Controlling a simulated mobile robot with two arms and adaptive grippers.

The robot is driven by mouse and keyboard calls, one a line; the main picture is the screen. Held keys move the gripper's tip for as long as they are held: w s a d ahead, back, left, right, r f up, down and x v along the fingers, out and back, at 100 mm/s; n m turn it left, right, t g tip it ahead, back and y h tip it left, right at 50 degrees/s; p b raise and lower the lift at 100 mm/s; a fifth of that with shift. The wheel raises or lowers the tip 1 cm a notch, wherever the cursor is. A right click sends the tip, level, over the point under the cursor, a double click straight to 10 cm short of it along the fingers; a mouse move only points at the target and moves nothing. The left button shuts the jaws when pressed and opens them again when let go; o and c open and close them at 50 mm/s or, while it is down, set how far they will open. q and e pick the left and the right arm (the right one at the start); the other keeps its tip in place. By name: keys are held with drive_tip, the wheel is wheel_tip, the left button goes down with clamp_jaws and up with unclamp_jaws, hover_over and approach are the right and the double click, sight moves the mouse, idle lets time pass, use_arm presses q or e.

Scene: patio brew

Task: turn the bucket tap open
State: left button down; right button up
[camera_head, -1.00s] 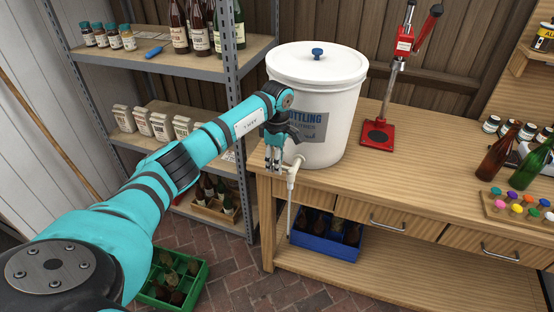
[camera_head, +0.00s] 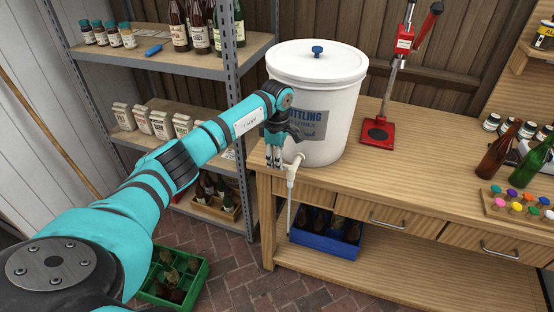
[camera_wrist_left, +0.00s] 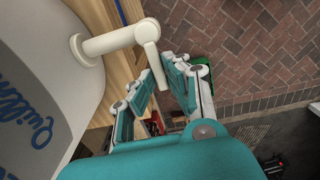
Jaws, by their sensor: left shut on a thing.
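The white bottling bucket (camera_head: 345,105) stands upright on the workbench, lid on. Its white tap (camera_head: 299,160) sticks out low on the side nearest my left arm, with a thin tube (camera_head: 290,205) hanging below. My left gripper (camera_head: 274,164) is at the tap, fingers pointing down. In the left wrist view, the tap body (camera_wrist_left: 108,42) comes out of the bucket wall, and its end piece (camera_wrist_left: 152,62) reaches between the fingers of my left gripper (camera_wrist_left: 165,68). The gripper is shut on this tap piece. The fingers partly hide the tap in the head view. My right gripper is not in view.
A metal shelf (camera_head: 236,50) with bottles and cartons stands close behind my left arm. A red bottle capper (camera_head: 378,134) stands right of the bucket. A blue crate (camera_head: 325,246) is under the bench, and a green crate (camera_head: 158,294) is on the brick floor.

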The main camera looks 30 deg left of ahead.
use_arm(q)
drive_tip(key=shift+s+d+n, duration=0.5)
drive_tip(key=shift+d+n, duration=0.25)
drive_tip(key=shift+n, duration=1.9)
drive_tip(key=shift+s+d+n, duration=0.55)
drive_tip(key=shift+d+n, duration=0.2)
drive_tip(key=shift+n, duration=1.85)
drive_tip(key=shift+s+d+n, duration=0.5)
drive_tip(key=shift+d+n, duration=0.25)
drive_tip(key=shift+n, duration=1.9)
drive_tip(key=c, duration=1.4)
unclamp_jaws()
drive_tip(key=shift+o, duration=0.2)
drive_tip(key=shift+r, duration=0.1)
wheel_tip(320, 180, up, 12)
